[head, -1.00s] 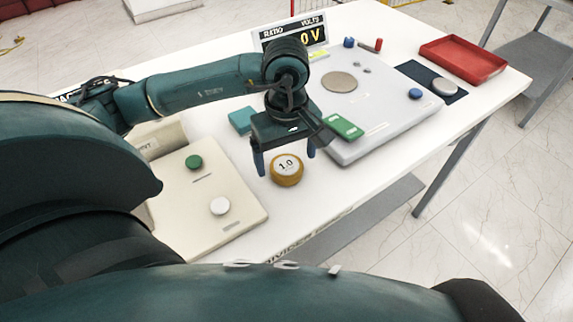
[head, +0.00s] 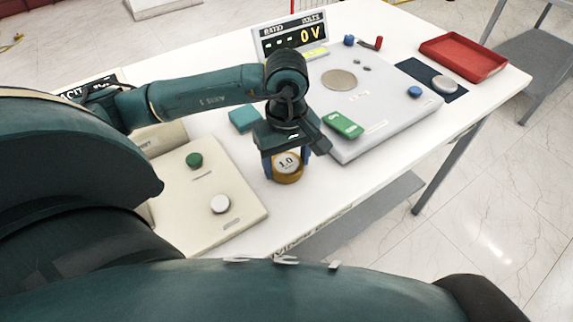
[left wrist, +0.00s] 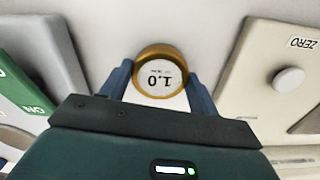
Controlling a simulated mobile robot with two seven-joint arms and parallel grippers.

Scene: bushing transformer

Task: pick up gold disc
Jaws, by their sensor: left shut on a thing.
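The gold disc (head: 287,168) has a white top marked 1.0 and stands on the white table near its front edge. It also shows in the left wrist view (left wrist: 160,76), between the two blue fingers. My left gripper (head: 287,164) reaches down over the disc with one finger on each side and is shut on it. The disc appears to be still at table height. Its far part is hidden by the gripper in the head view. My right gripper is not in view.
A cream panel (head: 235,190) with green and white knobs lies left of the disc. A grey panel (head: 385,110) with a green block (head: 343,125) lies right. A teal block (head: 243,119), a voltage display (head: 290,36) and a red tray (head: 465,57) stand farther back.

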